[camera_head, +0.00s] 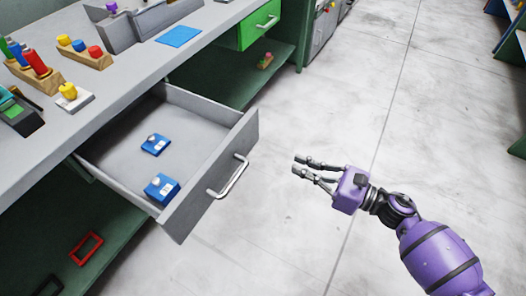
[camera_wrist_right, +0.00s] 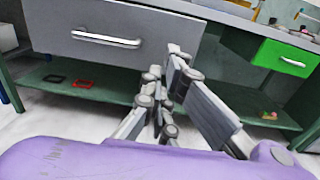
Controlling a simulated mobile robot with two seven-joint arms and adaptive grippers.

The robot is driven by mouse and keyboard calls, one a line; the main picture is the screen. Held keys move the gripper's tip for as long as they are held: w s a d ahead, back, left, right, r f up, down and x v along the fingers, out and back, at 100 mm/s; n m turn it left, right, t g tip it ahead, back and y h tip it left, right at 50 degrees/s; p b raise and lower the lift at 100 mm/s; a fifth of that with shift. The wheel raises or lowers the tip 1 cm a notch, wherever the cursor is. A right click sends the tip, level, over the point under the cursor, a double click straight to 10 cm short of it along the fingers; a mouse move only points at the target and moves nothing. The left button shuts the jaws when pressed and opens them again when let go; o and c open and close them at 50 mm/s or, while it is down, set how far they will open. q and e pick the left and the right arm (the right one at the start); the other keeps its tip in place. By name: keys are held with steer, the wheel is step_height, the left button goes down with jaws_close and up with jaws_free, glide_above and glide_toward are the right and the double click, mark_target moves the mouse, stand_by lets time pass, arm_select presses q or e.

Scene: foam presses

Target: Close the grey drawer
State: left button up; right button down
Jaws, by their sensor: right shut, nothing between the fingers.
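The grey drawer (camera_head: 205,182) is pulled out from under the workbench top in the head view, with a metal bar handle (camera_head: 228,177) on its front. Two blue boxes, one nearer (camera_head: 161,188) and one farther back (camera_head: 155,145), lie inside it. My right gripper (camera_head: 298,167) is shut and empty, in the air to the right of the drawer front, apart from it. In the right wrist view the grey drawer front (camera_wrist_right: 75,30) and its handle (camera_wrist_right: 106,39) show ahead at upper left, beyond the fingers (camera_wrist_right: 165,75). My left gripper is not in view.
A green drawer (camera_head: 259,24) sits farther along the bench. The worktop (camera_head: 130,75) carries coloured pegs in wooden blocks, a blue sheet (camera_head: 179,36) and a grey bin. A red frame (camera_head: 86,248) lies on the lower shelf. The floor (camera_head: 330,100) right of the drawer is clear.

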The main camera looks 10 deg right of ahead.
mark_target(244, 143)
steer(key=p+x, duration=0.2)
steer(key=x, duration=1)
steer(key=shift+w+a, duration=0.2)
steer(key=shift+a, duration=0.1)
steer(key=shift+w+a, duration=0.35)
steer(key=shift+a, duration=0.15)
steer(key=shift+w+a, duration=0.1)
